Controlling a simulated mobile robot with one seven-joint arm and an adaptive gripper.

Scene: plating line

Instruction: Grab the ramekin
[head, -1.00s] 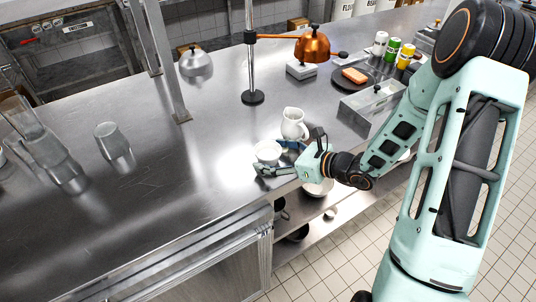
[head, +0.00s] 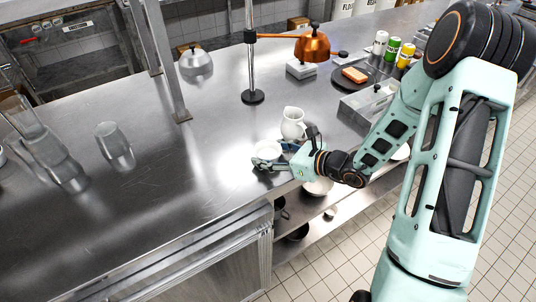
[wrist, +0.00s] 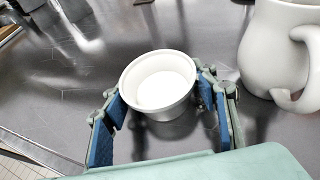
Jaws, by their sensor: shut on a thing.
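The ramekin (wrist: 158,85) is a small white round cup, empty and upright, between the two fingers of my gripper (wrist: 160,98) in the wrist view. The fingers are shut on its sides, one at the left and one at the right. In the head view the ramekin (head: 266,149) is near the front edge of the steel counter, partly hidden by my gripper (head: 272,161). Whether its base touches the counter is hard to tell.
A white pitcher (head: 293,123) stands close behind and right of the ramekin; its handle (wrist: 305,75) shows in the wrist view. A metal container (head: 368,103) is farther right. Clear glasses (head: 114,146) stand at the left. The counter (head: 190,190) between is bare.

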